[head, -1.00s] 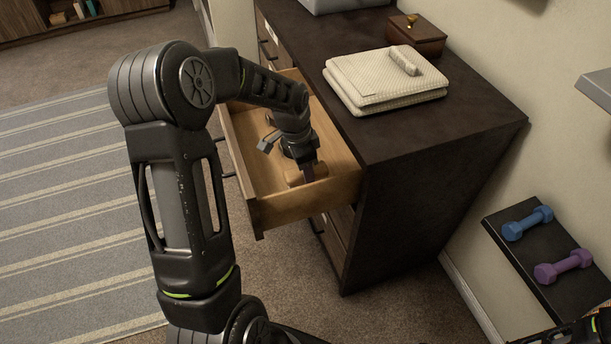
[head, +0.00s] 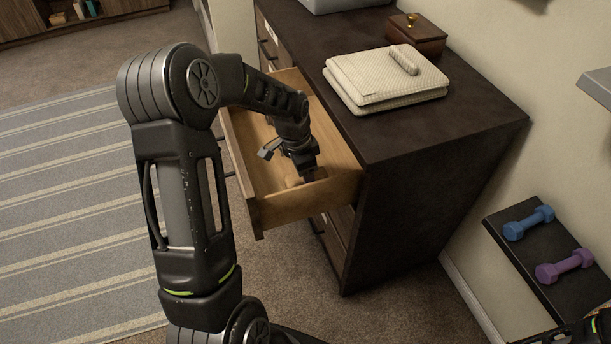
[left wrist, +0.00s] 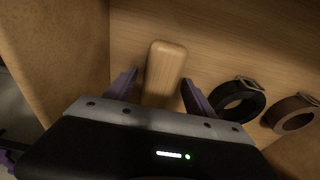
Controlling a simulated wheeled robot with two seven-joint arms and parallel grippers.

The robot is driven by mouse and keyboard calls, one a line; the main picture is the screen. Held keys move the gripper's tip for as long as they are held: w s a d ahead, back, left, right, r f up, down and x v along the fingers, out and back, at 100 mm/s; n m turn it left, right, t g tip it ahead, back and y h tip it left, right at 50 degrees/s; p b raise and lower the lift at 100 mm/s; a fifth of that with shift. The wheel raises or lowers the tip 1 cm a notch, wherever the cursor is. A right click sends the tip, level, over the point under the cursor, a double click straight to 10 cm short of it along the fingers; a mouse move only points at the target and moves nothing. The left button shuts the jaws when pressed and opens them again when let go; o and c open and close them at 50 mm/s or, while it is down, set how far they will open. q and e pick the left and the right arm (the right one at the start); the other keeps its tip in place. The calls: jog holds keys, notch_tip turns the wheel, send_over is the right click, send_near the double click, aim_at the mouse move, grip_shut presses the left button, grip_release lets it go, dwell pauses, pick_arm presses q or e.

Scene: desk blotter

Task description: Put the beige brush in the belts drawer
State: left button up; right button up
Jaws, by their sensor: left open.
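The beige brush (left wrist: 165,72), a rounded wooden-looking block, lies on the floor of the open belts drawer (head: 290,207). In the head view the brush (head: 293,182) shows only in part beside my gripper. My left gripper (head: 310,176) is down inside the drawer near its front right corner. In the left wrist view its jaws (left wrist: 157,86) are apart, one on each side of the brush, with gaps showing. A dark rolled belt (left wrist: 238,100) and a brown rolled belt (left wrist: 292,113) lie to the right of the brush.
The dark dresser top (head: 440,125) stands right of the drawer, holding a folded cream towel (head: 385,85) with a small pale roll on it and a wooden box (head: 418,38). Blue (head: 527,223) and purple (head: 563,266) dumbbells lie on a low dark surface at right.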

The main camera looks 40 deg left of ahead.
pick_arm(q)
jog(key=shift+r, duration=0.25)
notch_tip(320, 180, up, 12)
jog(key=s+a+p, duration=0.1)
jog(key=shift+s+f+p, duration=0.15)
jog(key=shift+s+p, duration=0.1)
jog(key=shift+p, duration=0.15)
dwell(0.4)
